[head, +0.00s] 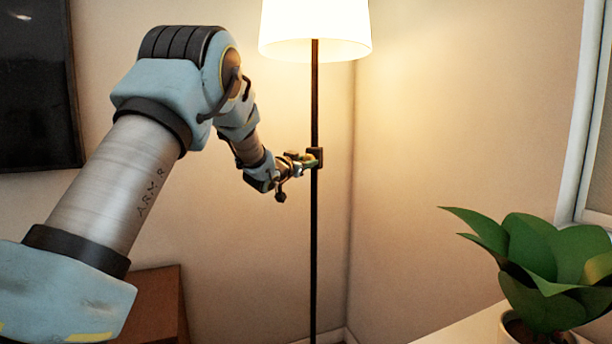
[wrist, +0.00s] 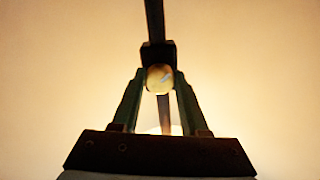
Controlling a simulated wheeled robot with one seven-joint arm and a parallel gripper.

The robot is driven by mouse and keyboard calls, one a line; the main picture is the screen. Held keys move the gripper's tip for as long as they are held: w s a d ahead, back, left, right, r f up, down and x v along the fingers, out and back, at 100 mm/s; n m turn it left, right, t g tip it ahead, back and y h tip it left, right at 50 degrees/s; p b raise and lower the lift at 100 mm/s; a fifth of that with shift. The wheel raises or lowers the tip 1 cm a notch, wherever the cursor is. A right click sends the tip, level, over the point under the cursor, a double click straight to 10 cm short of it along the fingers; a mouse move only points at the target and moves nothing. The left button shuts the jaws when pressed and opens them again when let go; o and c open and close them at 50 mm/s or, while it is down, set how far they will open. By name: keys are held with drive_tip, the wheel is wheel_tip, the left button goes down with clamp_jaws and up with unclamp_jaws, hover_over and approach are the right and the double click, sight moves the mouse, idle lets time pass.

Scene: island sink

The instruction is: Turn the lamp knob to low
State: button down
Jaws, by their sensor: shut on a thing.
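The floor lamp has a lit white shade (head: 315,30) and a thin dark pole (head: 314,240). A small dark block (head: 318,157) sits on the pole at mid-height, and the round knob on it faces my gripper. My gripper (head: 303,162) reaches the block from the left in the head view. In the wrist view the pale round knob (wrist: 159,78) lies between the tips of my gripper (wrist: 159,84), which is shut on it. The fingers touch the knob on both sides. The knob's markings and exact setting cannot be made out.
A potted green plant (head: 540,265) stands on a white surface (head: 465,328) at the lower right. A brown wooden piece of furniture (head: 158,305) is at the lower left, partly behind my arm. A dark panel (head: 38,85) hangs on the left wall. A window frame (head: 590,120) is at the right.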

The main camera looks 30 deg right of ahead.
drive_tip(key=shift+m+b, duration=3.9)
drive_tip(key=shift+m, duration=0.1)
drive_tip(key=shift+c, duration=2.1)
unclamp_jaws()
drive_tip(key=shift+a, duration=0.1)
drive_tip(key=b+v, duration=0.1)
drive_tip(key=v, duration=0.9)
drive_tip(key=shift+s+a, duration=0.15)
drive_tip(key=shift+a, duration=0.1)
